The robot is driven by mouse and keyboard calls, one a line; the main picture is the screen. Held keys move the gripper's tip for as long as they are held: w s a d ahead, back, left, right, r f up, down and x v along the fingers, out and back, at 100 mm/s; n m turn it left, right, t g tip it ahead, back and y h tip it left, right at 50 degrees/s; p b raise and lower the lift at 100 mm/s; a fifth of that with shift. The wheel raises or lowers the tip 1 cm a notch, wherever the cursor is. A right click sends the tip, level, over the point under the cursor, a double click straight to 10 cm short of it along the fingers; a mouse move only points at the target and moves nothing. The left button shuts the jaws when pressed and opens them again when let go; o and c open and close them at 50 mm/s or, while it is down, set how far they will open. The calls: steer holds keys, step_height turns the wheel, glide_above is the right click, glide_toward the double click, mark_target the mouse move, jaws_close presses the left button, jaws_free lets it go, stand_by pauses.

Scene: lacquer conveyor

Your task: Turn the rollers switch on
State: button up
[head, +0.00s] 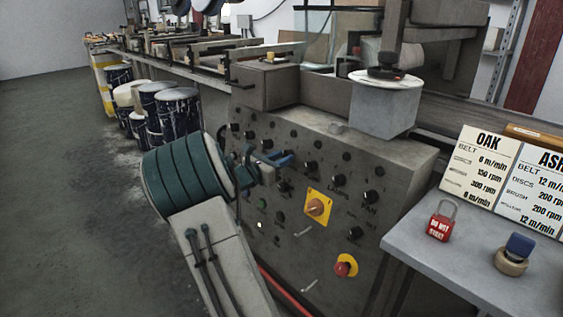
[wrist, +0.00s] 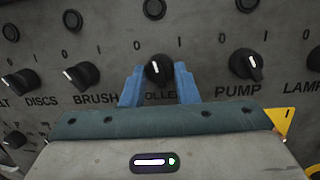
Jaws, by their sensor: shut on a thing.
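The rollers switch (wrist: 158,70) is a round black knob with a white pointer line on the grey control panel (head: 375,165). Its label is partly covered, with "OLLE" readable between my fingers. My gripper (wrist: 158,88) has its blue fingers on the left and right sides of this knob, shut on it. The pointer looks close to upright, between the 0 and 1 marks; its exact setting is hard to tell. In the head view my gripper (head: 281,159) is at the panel's upper left and hides the knob.
The brush knob (wrist: 83,75) is left of the rollers knob, the pump knob (wrist: 246,65) right. A yellow-plated orange switch (head: 317,207) and a red emergency button (head: 345,266) are lower on the panel. A side table (head: 470,255) holds a red padlock (head: 441,222).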

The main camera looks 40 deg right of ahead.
steer(key=shift+w+m+g+b, duration=0.15)
steer(key=shift+m+g+b, duration=0.65)
steer(key=shift+m, duration=1.65)
steer(key=shift+w+m+g+b, duration=0.1)
steer(key=shift+m+g+b, duration=0.65)
steer(key=shift+m, duration=1.7)
steer(key=o, duration=1)
steer(key=shift+c, duration=0.2)
steer(key=a+p, duration=0.3)
steer(key=a, duration=1.1)
steer(key=shift+w, duration=0.15)
steer(key=shift+p, duration=0.3)
